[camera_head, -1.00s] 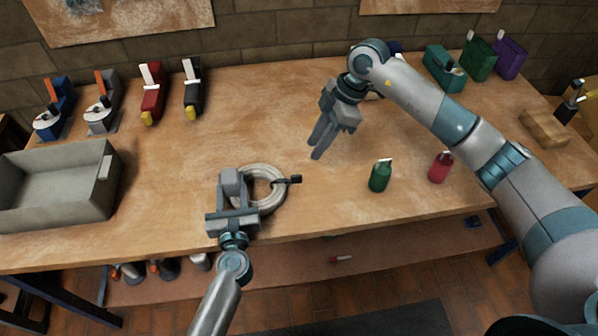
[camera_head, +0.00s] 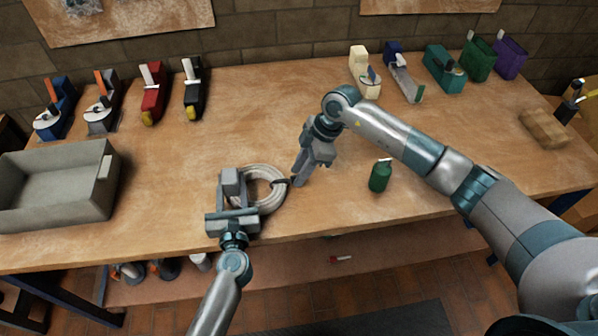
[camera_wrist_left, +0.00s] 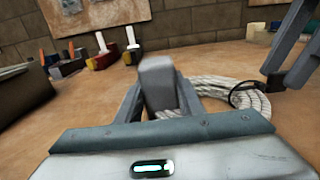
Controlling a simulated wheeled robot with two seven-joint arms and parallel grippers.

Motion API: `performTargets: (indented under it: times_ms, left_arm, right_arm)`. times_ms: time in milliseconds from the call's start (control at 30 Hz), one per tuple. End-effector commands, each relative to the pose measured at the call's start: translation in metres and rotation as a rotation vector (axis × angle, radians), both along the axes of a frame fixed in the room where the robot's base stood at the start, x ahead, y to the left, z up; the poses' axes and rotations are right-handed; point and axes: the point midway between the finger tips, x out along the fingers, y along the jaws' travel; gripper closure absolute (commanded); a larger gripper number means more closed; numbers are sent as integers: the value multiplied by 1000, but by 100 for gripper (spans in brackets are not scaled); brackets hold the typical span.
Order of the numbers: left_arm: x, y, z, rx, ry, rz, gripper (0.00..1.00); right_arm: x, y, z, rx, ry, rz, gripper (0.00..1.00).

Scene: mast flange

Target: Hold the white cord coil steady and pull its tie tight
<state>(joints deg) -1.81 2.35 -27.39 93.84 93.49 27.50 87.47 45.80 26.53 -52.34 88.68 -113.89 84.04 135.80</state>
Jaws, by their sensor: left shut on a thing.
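The white cord coil (camera_head: 272,200) lies on the workbench near its front edge. It also shows in the left wrist view (camera_wrist_left: 215,86). My left gripper (camera_head: 232,188) is shut on the coil's left side, and its fingers hide that part. A dark tie (camera_wrist_left: 240,92) is around the coil's right side, its end pointing right. My right gripper (camera_head: 298,180) is just right of the coil, fingers pointing down by the tie's end. In the left wrist view its two fingers (camera_wrist_left: 284,68) look apart. I cannot tell whether they touch the tie.
A grey bin (camera_head: 60,190) stands at the left. Several tape dispensers line the back, among them a red one (camera_head: 152,95) and a cream one (camera_head: 365,75). The middle of the workbench is clear.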

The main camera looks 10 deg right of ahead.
Motion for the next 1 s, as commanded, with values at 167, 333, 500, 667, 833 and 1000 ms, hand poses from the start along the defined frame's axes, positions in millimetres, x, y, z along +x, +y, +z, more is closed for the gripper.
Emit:
performTargets:
  times_ms: [167, 333, 500, 667, 833, 1000]
  left_arm:
    - [0, 0, 0, 0, 0, 0, 95]
    - [0, 0, 0, 0, 0, 0, 95]
    - [0, 0, 0, 0, 0, 0, 95]
    - [0, 0, 0, 0, 0, 0, 95]
    - [0, 0, 0, 0, 0, 0, 95]
    - [0, 0, 0, 0, 0, 0, 95]
  right_arm:
    - [0, 3, -6, 0, 1, 0, 73]
    - [0, 3, -7, 0, 0, 1, 73]
    - [0, 3, -7, 0, 0, 0, 95]
    - [0, 3, -6, -1, 0, 0, 100]
    - [0, 3, -6, -1, 0, 0, 100]
    - [0, 3, -6, -1, 0, 0, 100]
